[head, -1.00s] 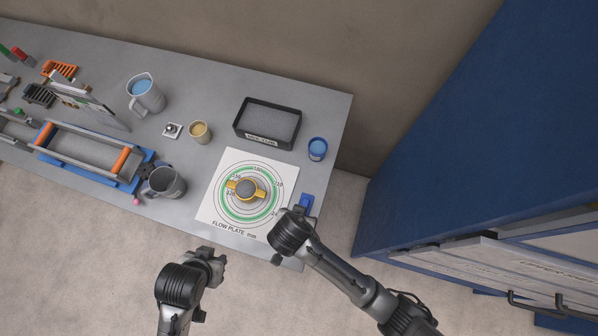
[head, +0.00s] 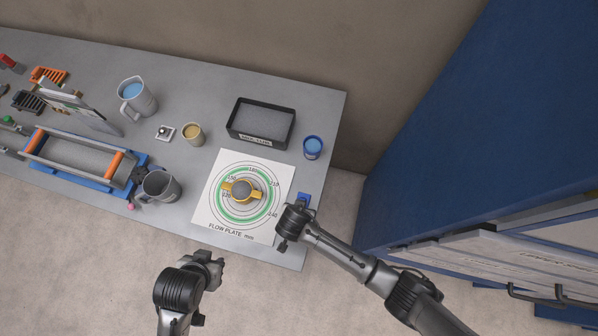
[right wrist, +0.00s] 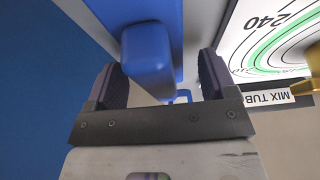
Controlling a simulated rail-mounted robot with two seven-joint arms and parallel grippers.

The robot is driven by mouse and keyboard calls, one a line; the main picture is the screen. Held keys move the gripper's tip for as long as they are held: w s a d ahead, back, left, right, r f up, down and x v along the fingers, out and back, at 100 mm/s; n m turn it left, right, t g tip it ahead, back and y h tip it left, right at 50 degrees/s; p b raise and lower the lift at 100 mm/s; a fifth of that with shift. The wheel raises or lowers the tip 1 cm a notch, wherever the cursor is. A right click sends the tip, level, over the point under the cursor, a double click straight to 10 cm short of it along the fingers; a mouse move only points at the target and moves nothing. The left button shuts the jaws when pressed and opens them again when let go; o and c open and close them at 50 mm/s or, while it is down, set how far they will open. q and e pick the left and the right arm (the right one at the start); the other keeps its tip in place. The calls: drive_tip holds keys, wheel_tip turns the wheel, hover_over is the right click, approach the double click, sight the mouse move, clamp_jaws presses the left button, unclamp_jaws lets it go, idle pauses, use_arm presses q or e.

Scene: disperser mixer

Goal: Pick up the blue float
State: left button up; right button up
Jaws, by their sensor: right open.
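The blue float (head: 304,198) lies at the right front edge of the grey table, just right of the flow plate, partly hidden by my right gripper (head: 297,210). In the right wrist view the blue float (right wrist: 148,58) shows its raised block and flat body between the two open dark fingers of my right gripper (right wrist: 162,75). The fingers stand to either side of it; I cannot tell whether they touch it. My left gripper (head: 212,264) hangs in front of the table, away from the float; its jaws are too small to read.
The flow plate (head: 210,213) with a yellow-handled piece (head: 241,190) lies left of the float. A blue cup (head: 313,147) and a black tray (head: 231,130) stand behind. A grey mug (head: 158,187) stands left. A blue cabinet (head: 450,130) rises at right.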

drive_tip(key=shift+w+f, duration=0.2)
drive_tip(key=shift+f, duration=0.15)
drive_tip(key=shift+f, duration=0.15)
idle(0.3)
drive_tip(key=c, duration=1.1)
